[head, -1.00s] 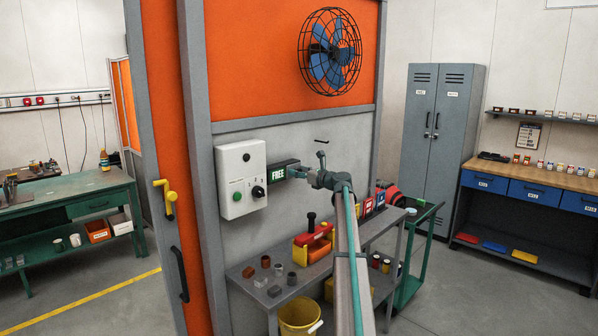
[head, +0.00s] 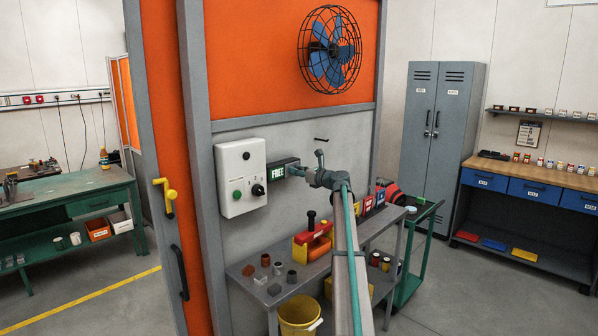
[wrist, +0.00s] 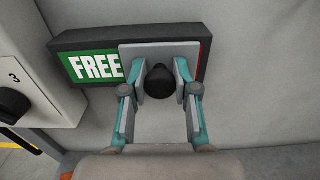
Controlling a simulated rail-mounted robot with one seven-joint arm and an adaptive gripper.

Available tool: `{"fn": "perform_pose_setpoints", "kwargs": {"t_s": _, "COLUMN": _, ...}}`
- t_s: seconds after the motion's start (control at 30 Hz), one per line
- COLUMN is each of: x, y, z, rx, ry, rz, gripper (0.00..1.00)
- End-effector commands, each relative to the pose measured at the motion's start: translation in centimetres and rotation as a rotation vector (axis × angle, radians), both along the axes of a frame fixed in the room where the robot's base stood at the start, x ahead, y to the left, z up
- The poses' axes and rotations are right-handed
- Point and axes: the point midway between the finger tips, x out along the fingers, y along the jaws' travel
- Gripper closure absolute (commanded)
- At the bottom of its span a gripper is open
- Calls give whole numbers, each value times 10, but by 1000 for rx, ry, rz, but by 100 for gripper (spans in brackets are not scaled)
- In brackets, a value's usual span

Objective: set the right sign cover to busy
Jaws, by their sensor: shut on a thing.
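A dark-framed sign (wrist: 70,42) is on the grey wall, just right of a white control box. Its green FREE panel (wrist: 96,67) shows at the left, and the sign also shows in the head view (head: 278,174). A grey sliding cover (wrist: 130,53) lies over the right part of the sign, with a thin strip of red at its right edge. A black knob (wrist: 159,84) stands out from the cover. My gripper (wrist: 161,90) is shut on this knob, one finger on each side. In the head view my gripper (head: 298,171) is at the sign's right end.
The white control box (head: 241,177), with a green button and a black dial, is close on the left. A caged fan (head: 330,50) is above.

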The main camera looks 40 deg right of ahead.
Motion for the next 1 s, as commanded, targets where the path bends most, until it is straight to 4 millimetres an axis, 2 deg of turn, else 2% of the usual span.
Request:
{"fn": "perform_pose_setpoints", "kwargs": {"t_s": 0.03, "x": -3, "y": 13, "z": 0, "rx": 1, "ry": 0, "rz": 3, "gripper": 100}}
{"fn": "perform_pose_setpoints", "kwargs": {"t_s": 0.3, "x": -13, "y": 72, "z": 0, "rx": 1, "ry": 0, "rz": 3, "gripper": 100}}
{"fn": "perform_pose_setpoints", "kwargs": {"t_s": 0.4, "x": -14, "y": 80, "z": 0, "rx": 0, "ry": 1, "rz": 2, "gripper": 100}}
{"fn": "perform_pose_setpoints", "kwargs": {"t_s": 0.67, "x": -13, "y": 81, "z": -1, "rx": 1, "ry": 1, "rz": 5, "gripper": 100}}
{"fn": "perform_pose_setpoints", "kwargs": {"t_s": 0.7, "x": -13, "y": 81, "z": -1, "rx": 1, "ry": 1, "rz": 5, "gripper": 66}}
{"fn": "perform_pose_setpoints", "kwargs": {"t_s": 0.8, "x": -13, "y": 81, "z": -1, "rx": 1, "ry": 1, "rz": 5, "gripper": 49}}
{"fn": "perform_pose_setpoints", "kwargs": {"t_s": 0.83, "x": -13, "y": 81, "z": -1, "rx": 1, "ry": 1, "rz": 4, "gripper": 46}}
{"fn": "perform_pose_setpoints", "kwargs": {"t_s": 1.0, "x": -13, "y": 80, "z": -1, "rx": 1, "ry": 1, "rz": 2, "gripper": 46}}
